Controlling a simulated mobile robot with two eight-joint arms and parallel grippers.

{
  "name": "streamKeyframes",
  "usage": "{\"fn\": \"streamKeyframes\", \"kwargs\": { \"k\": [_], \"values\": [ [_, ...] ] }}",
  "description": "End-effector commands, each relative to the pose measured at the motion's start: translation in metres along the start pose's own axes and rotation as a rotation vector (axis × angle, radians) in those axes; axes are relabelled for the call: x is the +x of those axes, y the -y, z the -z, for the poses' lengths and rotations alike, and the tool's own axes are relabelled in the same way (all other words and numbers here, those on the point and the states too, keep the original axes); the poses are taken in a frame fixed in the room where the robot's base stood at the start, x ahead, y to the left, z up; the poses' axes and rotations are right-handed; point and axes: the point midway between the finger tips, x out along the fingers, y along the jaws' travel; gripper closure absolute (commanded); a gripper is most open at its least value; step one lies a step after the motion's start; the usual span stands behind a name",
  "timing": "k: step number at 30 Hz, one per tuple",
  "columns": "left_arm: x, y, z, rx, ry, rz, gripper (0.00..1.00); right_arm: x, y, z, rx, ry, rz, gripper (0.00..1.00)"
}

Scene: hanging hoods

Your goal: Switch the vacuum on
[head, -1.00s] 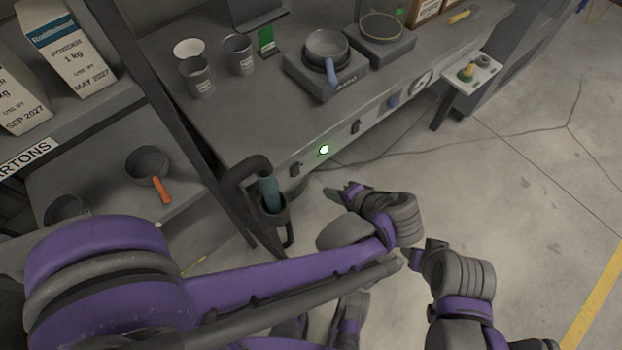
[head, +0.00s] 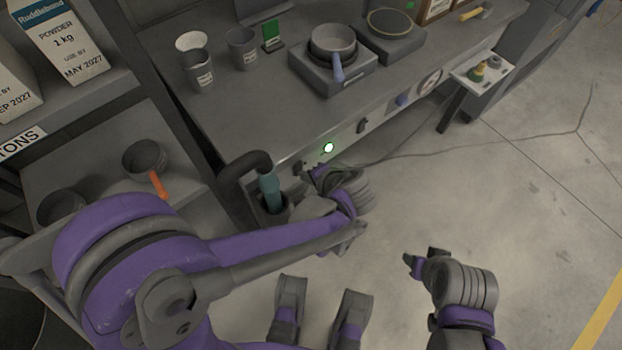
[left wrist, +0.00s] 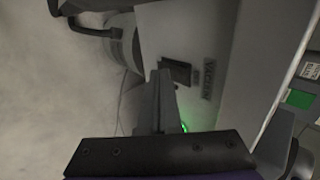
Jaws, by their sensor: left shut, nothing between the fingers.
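The vacuum switch (left wrist: 178,72) is a small dark part on the grey panel beside the label "VACUUM" (left wrist: 209,80) in the left wrist view. It also shows in the head view (head: 297,167) at the left end of the bench's front panel. My left gripper (head: 313,174) is shut and empty, right by this switch. In the left wrist view its dark fingers (left wrist: 161,92) overlap the switch's lower left edge; I cannot tell whether they touch it. The switch's position is unclear. A green lamp (head: 328,147) glows on the panel. My right gripper (head: 420,256) hangs over the floor.
A teal nozzle on a black hose (head: 268,190) stands in a holder just left of the left gripper. Another switch (head: 361,126), a blue knob (head: 402,100) and a gauge (head: 428,82) lie further right. A pan (head: 333,42) sits on the bench.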

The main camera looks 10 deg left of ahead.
Motion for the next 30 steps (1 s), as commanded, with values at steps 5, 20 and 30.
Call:
{"fn": "streamKeyframes", "kwargs": {
  "k": [5, 20, 30],
  "values": [
    [0.000, 0.000, 0.000, 0.000, 0.000, 0.000, 1.00, 0.000, 0.000, 0.000, 0.000, 0.000, 0.000, 0.48],
    [0.001, 0.004, 0.000, -0.001, 0.000, 0.001, 1.00, -0.003, 0.000, 0.001, 0.000, -0.001, 0.000, 0.48],
    [-0.009, 0.014, 0.000, 0.000, 0.001, 0.002, 1.00, -0.014, 0.000, 0.005, 0.000, -0.005, 0.000, 0.48]
  ]
}}
